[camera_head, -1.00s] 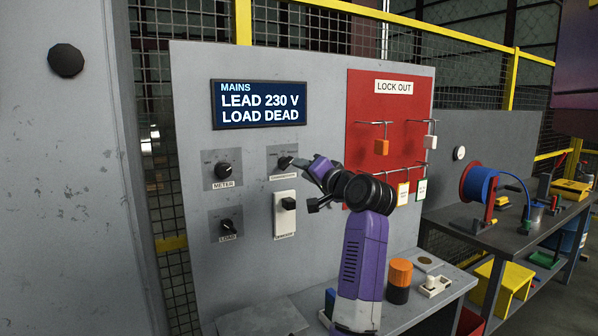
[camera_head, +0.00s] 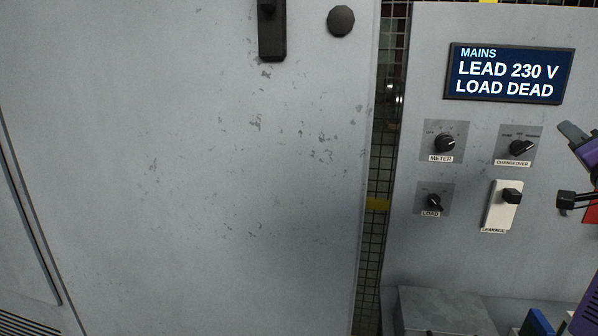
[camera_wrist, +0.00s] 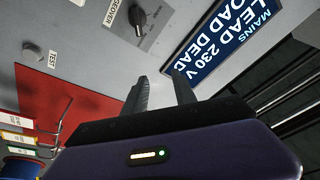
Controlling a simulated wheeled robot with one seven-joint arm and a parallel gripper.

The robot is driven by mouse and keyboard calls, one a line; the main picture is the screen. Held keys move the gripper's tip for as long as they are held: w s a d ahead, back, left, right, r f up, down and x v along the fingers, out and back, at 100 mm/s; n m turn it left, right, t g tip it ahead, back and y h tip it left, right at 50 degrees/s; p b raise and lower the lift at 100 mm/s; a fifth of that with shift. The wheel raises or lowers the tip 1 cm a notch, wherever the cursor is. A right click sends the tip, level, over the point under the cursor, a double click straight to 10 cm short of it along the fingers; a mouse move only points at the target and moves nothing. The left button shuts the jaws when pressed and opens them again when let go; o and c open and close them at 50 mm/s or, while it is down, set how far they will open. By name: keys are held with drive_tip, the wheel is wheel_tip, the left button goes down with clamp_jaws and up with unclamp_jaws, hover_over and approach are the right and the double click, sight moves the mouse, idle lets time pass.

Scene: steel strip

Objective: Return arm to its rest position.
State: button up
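My gripper (camera_wrist: 160,92) shows in the wrist view with its two dark fingers apart and nothing between them. Part of my purple arm and gripper shows at the right edge of the head view, raised in front of the panel beside the changeover knob (camera_head: 521,148). Most of the arm is cut off by the frame. The wrist view is tilted, with the display (camera_wrist: 222,38) and a knob (camera_wrist: 138,20) beyond the fingers. No object is held.
A large grey cabinet (camera_head: 200,180) fills the left of the head view. The panel carries the mains display (camera_head: 510,74), meter knob (camera_head: 444,143), load knob (camera_head: 434,202) and leakage switch (camera_head: 511,196). A red board (camera_wrist: 60,110) is in the wrist view.

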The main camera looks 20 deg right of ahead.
drive_tip(key=s+a+f+n+t+y, duration=0.1)
drive_tip(key=s+a+f+n, duration=0.15)
drive_tip(key=a+f, duration=0.7)
drive_tip(key=s+a+f+n+t+y, duration=0.15)
drive_tip(key=a+f+n, duration=0.25)
drive_tip(key=a+f, duration=0.5)
drive_tip(key=s+a+f+n+t+y, duration=0.1)
drive_tip(key=s+a+f+n+y, duration=0.2)
drive_tip(key=a+f, duration=0.55)
drive_tip(key=s+a+f+n+g+y, duration=0.2)
drive_tip(key=s+a+f, duration=0.4)
drive_tip(key=s+a, duration=0.5)
drive_tip(key=s+a+f+n+g+y, duration=0.2)
drive_tip(key=s+a+f+n+y, duration=0.3)
drive_tip(key=s+a, duration=0.7)
drive_tip(key=shift+a+f+g, duration=0.15)
drive_tip(key=shift+f+g, duration=0.2)
drive_tip(key=shift+f, duration=0.45)
drive_tip(key=shift+y, duration=0.25)
